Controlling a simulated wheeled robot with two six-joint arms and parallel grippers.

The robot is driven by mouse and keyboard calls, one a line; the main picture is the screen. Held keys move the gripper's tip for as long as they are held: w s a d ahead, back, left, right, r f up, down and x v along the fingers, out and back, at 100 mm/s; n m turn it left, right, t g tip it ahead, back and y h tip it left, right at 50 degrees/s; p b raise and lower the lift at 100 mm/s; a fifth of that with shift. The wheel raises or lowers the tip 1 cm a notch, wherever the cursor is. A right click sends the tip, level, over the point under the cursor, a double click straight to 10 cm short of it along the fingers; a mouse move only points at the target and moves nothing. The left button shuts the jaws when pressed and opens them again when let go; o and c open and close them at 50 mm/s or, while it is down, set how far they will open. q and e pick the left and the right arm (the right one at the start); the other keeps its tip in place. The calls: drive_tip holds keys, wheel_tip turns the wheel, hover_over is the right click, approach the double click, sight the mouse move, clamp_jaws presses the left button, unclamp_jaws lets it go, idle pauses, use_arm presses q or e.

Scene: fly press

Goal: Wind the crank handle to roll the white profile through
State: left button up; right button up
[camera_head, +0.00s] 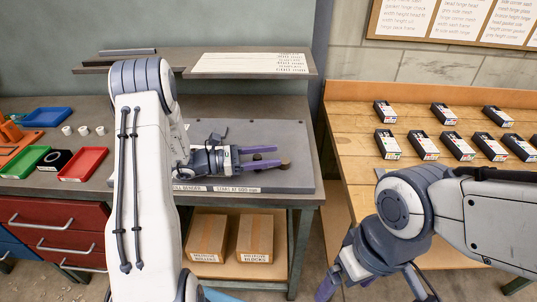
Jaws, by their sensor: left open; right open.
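My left gripper (278,157) is open over the grey plate (300,140) on the workbench, its two purple fingers pointing right. A small dark brown knob-like piece (285,166) sits by the fingertips; I cannot tell whether it touches them or belongs to the crank handle. My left arm covers much of the bench left of the gripper. I cannot make out a crank handle or a white profile for certain. My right gripper (345,286) is open, low at the bottom edge in front of the wooden bench, and partly cut off.
A raised shelf (190,69) with a white label sheet stands behind the plate. Green (22,162), red (83,164) and blue (46,117) trays lie at left. Cardboard boxes (255,238) sit below. Several black boxes stand on the wooden bench (350,118) at right.

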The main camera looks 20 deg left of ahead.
use_arm(q)
clamp_jaws()
idle(1.4)
